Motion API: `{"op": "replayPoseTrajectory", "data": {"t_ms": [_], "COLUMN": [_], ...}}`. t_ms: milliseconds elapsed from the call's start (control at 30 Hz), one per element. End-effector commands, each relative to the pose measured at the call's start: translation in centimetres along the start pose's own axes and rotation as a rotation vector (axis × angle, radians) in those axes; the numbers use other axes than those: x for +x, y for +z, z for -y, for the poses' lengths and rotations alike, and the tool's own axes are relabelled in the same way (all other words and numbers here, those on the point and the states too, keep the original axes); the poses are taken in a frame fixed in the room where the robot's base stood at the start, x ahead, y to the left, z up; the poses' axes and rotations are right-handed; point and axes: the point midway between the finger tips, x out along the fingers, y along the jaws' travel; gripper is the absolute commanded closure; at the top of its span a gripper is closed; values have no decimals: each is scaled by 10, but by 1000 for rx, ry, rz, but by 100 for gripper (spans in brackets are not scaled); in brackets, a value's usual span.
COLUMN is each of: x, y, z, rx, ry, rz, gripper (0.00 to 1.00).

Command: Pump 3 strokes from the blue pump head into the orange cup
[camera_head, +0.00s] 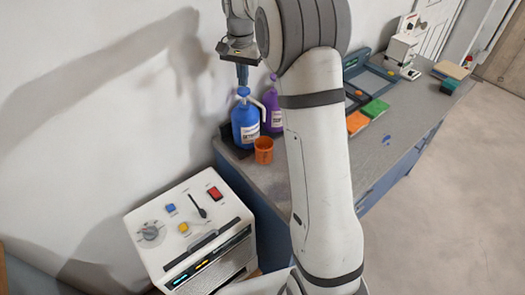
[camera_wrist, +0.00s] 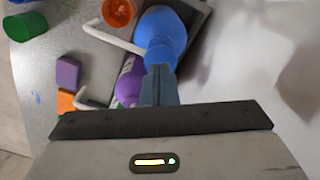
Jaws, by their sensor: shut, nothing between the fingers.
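The blue pump bottle (camera_head: 246,122) stands upright on the grey bench near the wall, with a white label and a blue pump head (camera_head: 243,92). In the wrist view, the blue pump bottle (camera_wrist: 165,35) is below my gripper, with a pale spout reaching toward the orange cup. The orange cup (camera_head: 264,150) stands just in front of the bottle; it also shows in the wrist view (camera_wrist: 119,12). My gripper (camera_head: 243,82) is shut and empty, pointing down right above the pump head. Its fingers (camera_wrist: 159,75) overlap the head, so I cannot tell whether they touch it.
A purple bottle (camera_head: 272,105) with its own spout stands close beside the blue one. Orange (camera_head: 357,122) and green (camera_head: 375,108) blocks lie further right on the bench. A white control box (camera_head: 190,230) stands front left. The bench's right part has free room.

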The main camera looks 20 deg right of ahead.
Motion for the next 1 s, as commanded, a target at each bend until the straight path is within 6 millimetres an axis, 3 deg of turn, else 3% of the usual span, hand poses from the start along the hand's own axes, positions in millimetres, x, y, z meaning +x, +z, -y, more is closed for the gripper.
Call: {"op": "replayPoseTrajectory", "data": {"t_ms": [367,1000], "x": [-2,-61], "y": [0,0], "z": [0,0], "rx": [0,0], "ry": [-1,-1], "rz": [-1,-1], "gripper": [100,100]}}
